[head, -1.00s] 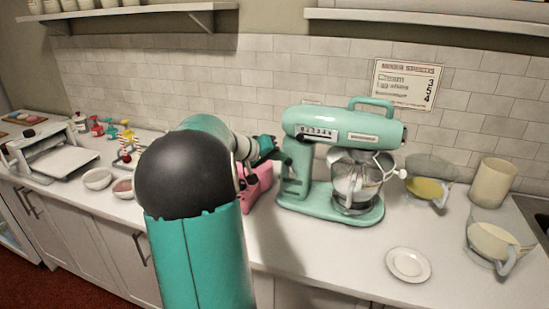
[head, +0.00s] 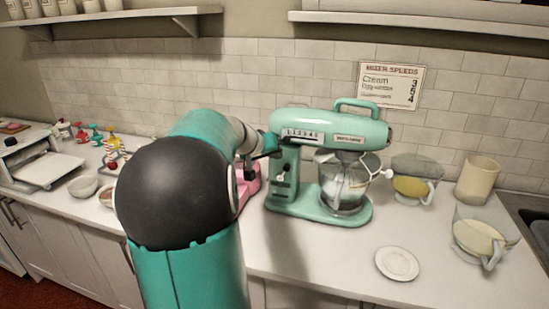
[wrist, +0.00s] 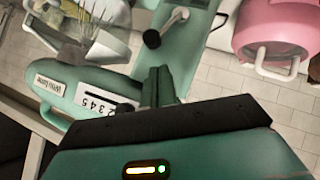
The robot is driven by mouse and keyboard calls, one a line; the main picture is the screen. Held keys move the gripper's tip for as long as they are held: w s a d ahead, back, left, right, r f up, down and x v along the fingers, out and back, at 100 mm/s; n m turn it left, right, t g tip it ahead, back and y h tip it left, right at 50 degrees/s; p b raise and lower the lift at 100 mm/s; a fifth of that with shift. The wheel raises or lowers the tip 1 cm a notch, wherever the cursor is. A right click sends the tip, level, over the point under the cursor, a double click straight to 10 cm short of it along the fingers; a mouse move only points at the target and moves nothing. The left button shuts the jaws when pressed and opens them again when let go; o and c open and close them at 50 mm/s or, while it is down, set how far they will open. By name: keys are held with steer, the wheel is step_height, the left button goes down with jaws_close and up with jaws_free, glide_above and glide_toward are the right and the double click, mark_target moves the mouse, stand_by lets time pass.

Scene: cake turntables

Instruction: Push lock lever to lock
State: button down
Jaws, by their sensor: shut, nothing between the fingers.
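The mint-green stand mixer (head: 345,128) stands on the counter with its head level over a clear bowl (head: 345,180). The wrist view shows its body close up (wrist: 185,50), with a small lever (wrist: 168,27) that has a black round end and a pale arm. A numbered speed strip with a black knob (wrist: 125,107) lies to the left of my fingers. My gripper (wrist: 158,78) is shut and empty, its fingertips close to the mixer's side just below the lever in the wrist view. I cannot tell whether they touch. In the head view, my arm partly hides the gripper.
A pink appliance (wrist: 275,30) stands beside the mixer, partly behind my arm in the head view. A plate (head: 397,263), a jug of yellow batter (head: 412,187), another jug (head: 483,240) and a cream canister (head: 477,180) stand to the right. The counter in front of the mixer is clear.

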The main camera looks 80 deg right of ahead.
stand_by(0.3)
steer(key=w+a+r, duration=0.3)
steer(key=a+r, duration=0.4)
steer(key=r, duration=0.3)
steer(key=shift+a+r, duration=0.15)
steer(key=shift+r, duration=0.2)
steer(key=shift+w, duration=0.15)
steer(key=w+a+f+n+t+y, duration=0.1)
steer(key=w+a+f+n+t, duration=0.15)
steer(key=w+a, duration=0.5)
steer(key=w+a+f+n+t+y, duration=0.1)
steer(key=w+a+f+n+t, duration=0.3)
steer(key=a, duration=0.7)
steer(key=w+a+n+t+y, duration=0.1)
steer(key=w+a+n+t, duration=0.1)
steer(key=w+a, duration=0.6)
steer(key=s+a+f+n+t+y, duration=0.1)
steer(key=a+f+n+y, duration=0.2)
steer(key=a, duration=1)
steer(key=s+a+f+n+t+y, duration=0.1)
steer(key=s+a+f+n+y, duration=0.1)
steer(key=a, duration=1.2)
step_height(320, 180, down, 2)
steer(key=n+y, duration=0.1)
steer(key=n, duration=0.2)
steer(key=shift+a+f, duration=0.2)
